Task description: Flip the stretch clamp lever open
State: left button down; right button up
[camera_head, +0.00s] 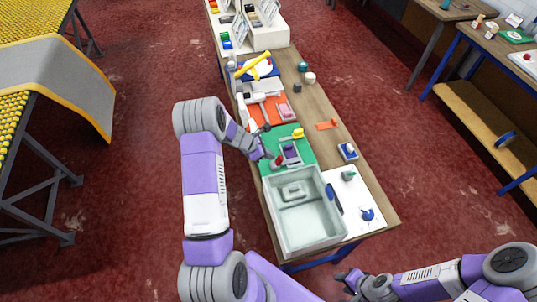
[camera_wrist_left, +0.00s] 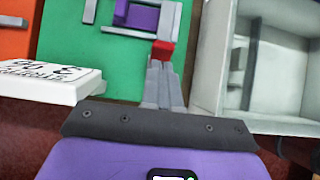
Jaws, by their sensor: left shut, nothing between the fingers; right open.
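The clamp (camera_head: 290,153) is a grey frame with a purple piece on a green mat (camera_head: 301,140). In the left wrist view its purple piece (camera_wrist_left: 139,17) and the green mat (camera_wrist_left: 70,35) are at the top. A small red part (camera_wrist_left: 161,49), apparently the lever's end, sits at the frame's near corner; it also shows in the head view (camera_head: 277,162). My left gripper (camera_wrist_left: 162,66) is shut and empty, its fingertips right at the red part; contact cannot be told. My right gripper (camera_head: 348,279) is open and empty, off the table's near end.
A pale grey open bin (camera_head: 328,230) stands just right of my left gripper in the wrist view. A white printed block (camera_wrist_left: 52,83) is close on the left. Orange mats, a yellow tool (camera_head: 254,65) and small parts lie farther along the wooden table.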

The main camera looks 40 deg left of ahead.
pick_arm(q)
jog(key=p+v, duration=0.1)
jog(key=v, duration=1.2)
jog(key=shift+w+d+r, duration=0.3)
jog(key=shift+r, duration=0.05)
pick_arm(e)
jog(key=shift+s+a+r, duration=0.1)
jog(key=shift+s+r, duration=0.25)
jog(key=shift+r, duration=0.25)
